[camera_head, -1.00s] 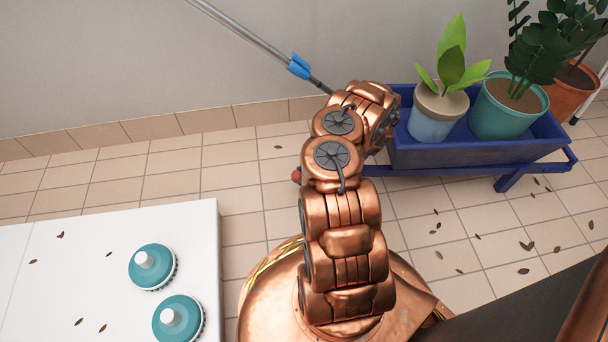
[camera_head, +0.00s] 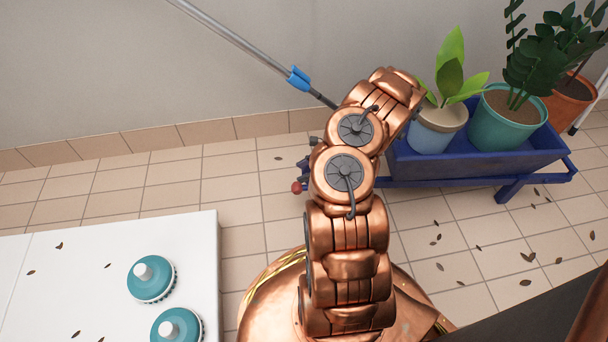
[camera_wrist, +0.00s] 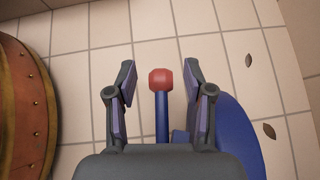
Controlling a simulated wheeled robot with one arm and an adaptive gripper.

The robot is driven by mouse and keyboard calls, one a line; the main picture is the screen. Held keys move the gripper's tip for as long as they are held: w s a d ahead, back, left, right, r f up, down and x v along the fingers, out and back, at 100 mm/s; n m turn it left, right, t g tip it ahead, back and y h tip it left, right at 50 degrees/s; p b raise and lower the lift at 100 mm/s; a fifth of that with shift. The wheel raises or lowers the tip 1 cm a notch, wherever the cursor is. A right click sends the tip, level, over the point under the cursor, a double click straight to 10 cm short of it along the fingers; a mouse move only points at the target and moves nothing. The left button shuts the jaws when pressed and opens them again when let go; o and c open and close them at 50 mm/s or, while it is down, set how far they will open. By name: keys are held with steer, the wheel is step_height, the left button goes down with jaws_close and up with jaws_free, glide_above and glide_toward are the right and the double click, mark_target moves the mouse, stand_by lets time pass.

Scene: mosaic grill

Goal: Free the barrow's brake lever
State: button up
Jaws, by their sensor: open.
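The blue barrow (camera_head: 475,168) stands on the tiled floor at the right in the head view, with pots in its tray. Its brake lever, a blue rod with a red knob, shows in the wrist view (camera_wrist: 162,110). In the head view the red knob (camera_head: 297,187) peeks out left of my arm, and most of the rod is hidden. My gripper (camera_wrist: 160,72) is open in the wrist view. Its fingers stand on either side of the lever, with a visible gap to each side of the knob. My arm mostly hides the gripper in the head view.
A blue rounded part (camera_wrist: 236,130) lies right of the lever. A pole with a blue clip (camera_head: 299,78) leans by the wall. A white surface with teal knobs (camera_head: 150,278) is at lower left. Dry leaves dot the floor.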

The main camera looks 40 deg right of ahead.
steer(key=shift+r, duration=0.25)
